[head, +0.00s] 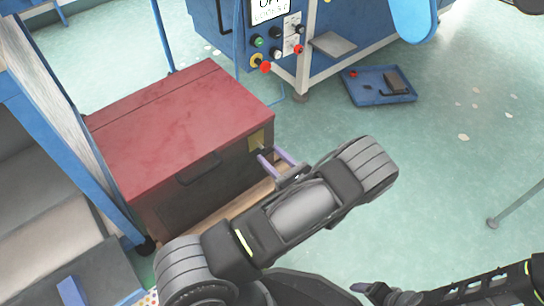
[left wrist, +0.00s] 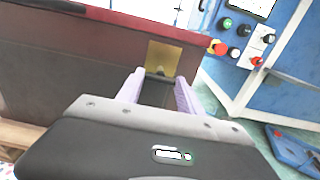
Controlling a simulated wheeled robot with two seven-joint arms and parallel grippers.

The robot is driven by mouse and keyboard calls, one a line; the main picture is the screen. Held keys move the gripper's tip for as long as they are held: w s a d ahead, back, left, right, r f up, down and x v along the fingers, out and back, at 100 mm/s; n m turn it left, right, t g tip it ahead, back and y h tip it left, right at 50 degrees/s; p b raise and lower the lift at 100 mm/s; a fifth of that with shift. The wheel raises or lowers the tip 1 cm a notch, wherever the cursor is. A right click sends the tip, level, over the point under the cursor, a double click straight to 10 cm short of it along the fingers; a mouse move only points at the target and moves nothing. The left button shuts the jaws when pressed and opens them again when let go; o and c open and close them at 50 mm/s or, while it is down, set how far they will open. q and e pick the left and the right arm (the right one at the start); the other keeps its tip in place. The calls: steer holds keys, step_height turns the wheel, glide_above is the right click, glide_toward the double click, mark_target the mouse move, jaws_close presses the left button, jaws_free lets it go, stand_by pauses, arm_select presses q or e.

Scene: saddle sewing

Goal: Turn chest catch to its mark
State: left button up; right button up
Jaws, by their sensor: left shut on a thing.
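In the left wrist view the fingers (left wrist: 157,78) are shut on a small dark piece at the plate, likely the catch. The catch's mark cannot be made out. My right gripper (head: 392,296) is partly in view at the bottom.
A blue machine with a button panel (head: 277,45) stands behind the chest. A blue tray (head: 378,86) with small items lies on the floor at the right. A blue-framed rack (head: 75,150) stands close on the left. The floor at right is mostly clear.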

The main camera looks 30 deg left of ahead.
arm_select(q)
steer(key=shift+n, duration=0.4)
steer(key=n, duration=1.7)
stand_by(0.5)
steer(key=o, duration=1.4)
steer(key=shift+d, duration=0.1)
steer(key=shift+p+v, duration=0.9)
steer(key=shift+v, duration=2.9)
